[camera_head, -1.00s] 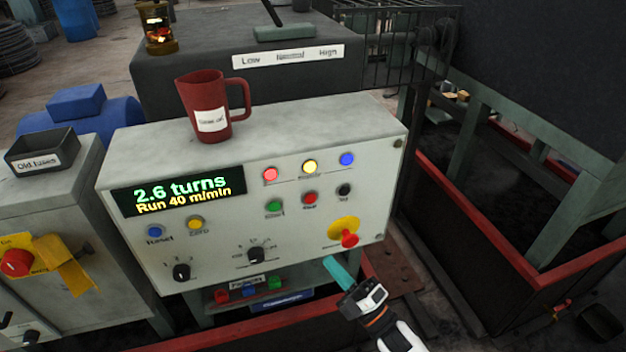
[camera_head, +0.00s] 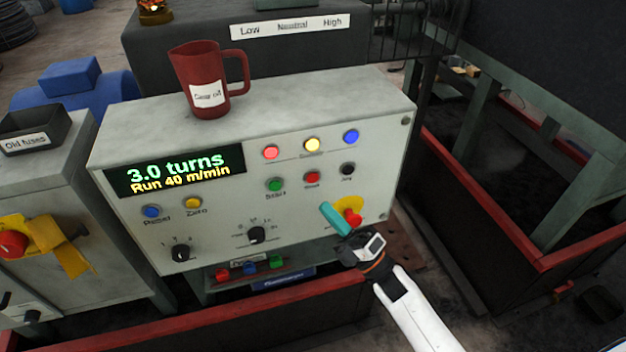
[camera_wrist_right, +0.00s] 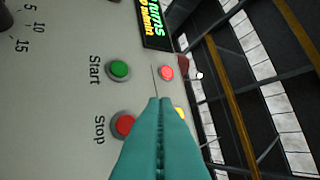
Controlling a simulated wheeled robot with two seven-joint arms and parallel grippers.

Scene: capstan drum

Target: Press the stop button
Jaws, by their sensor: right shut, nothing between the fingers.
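The red stop button (camera_head: 312,178) is on the front of the grey control panel (camera_head: 120,225), right of the green start button (camera_head: 275,185). In the right wrist view the stop button (camera_wrist_right: 123,125), labelled Stop, lies just left of my fingers, partly covered by them. My right gripper (camera_head: 328,210) is shut and empty, its teal fingers below and slightly right of the stop button in the head view. In the wrist view its fingertips (camera_wrist_right: 160,100) point along the panel's face; I cannot tell whether they touch it. My left gripper is not in view.
A red mushroom button (camera_head: 353,216) on a yellow plate sits just right of my fingers. A black button (camera_head: 347,169) is right of stop. A red jug (camera_head: 205,85) stands on the panel. The display (camera_head: 175,172) reads 3.0 turns, Run 40 m/min.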

